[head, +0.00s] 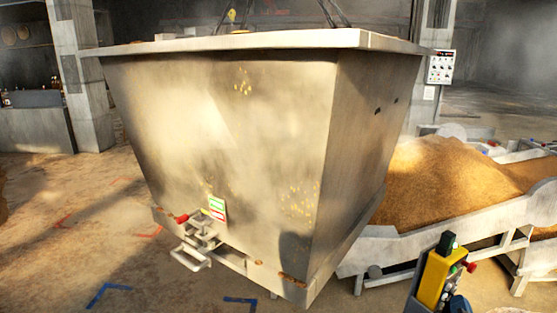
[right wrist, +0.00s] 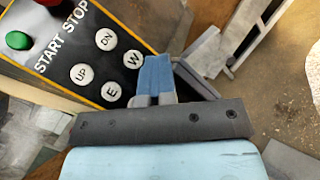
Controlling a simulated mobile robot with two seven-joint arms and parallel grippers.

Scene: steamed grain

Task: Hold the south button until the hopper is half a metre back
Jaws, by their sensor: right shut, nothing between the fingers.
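The hopper (head: 225,130) is a large tapered metal bin filling the middle of the head view. Cables rise from its top. A yellow and black button pendant (head: 432,280) stands at lower right. In the right wrist view the pendant (right wrist: 62,40) shows its START, STOP, UP, DN, E and W labels. No south button shows; my fingers cover part of the face beside E and W. My right gripper (right wrist: 153,80) is shut and empty, its blue fingertips at the pendant's face. I cannot tell whether they press. It also shows at the head view's bottom edge (head: 458,304). My left gripper is out of view.
A grain heap (head: 435,170) lies on a metal-framed bed (head: 440,232) right of the hopper. Blue corner marks (head: 108,292) and red marks (head: 62,220) are on the floor. A control box (head: 441,67) hangs on a pillar behind. Floor at left is open.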

